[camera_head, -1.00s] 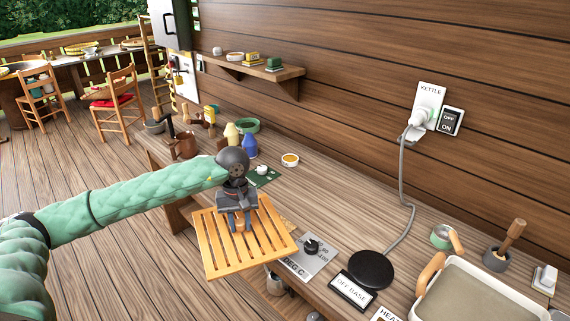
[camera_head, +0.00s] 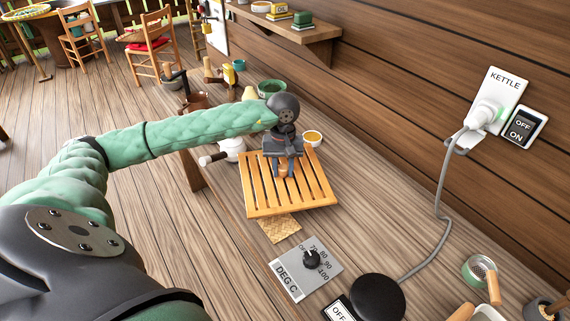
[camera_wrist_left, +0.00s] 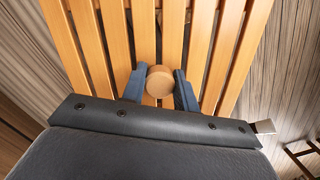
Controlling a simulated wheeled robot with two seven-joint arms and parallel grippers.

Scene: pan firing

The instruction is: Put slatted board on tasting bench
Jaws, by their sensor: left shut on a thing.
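The slatted board (camera_head: 262,192) is a light orange wooden rack with parallel slats. My left gripper (camera_head: 284,172) is above it, shut on its round wooden knob; the left wrist view shows the knob (camera_wrist_left: 160,82) between the two blue-grey fingers. The board looks held over the wooden bench (camera_head: 350,240); I cannot tell its exact height. It hides part of the bench and a small woven mat (camera_head: 280,229). I cannot tell which surface is the tasting bench. My right gripper is not in view.
A temperature dial plate (camera_head: 305,270) and a black round kettle base (camera_head: 377,298) lie in front of the board. A white pot with a handle (camera_head: 231,150) and an orange-filled bowl (camera_head: 312,138) are behind it. A cord (camera_head: 440,200) runs down the wall. Chairs (camera_head: 152,45) stand far left.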

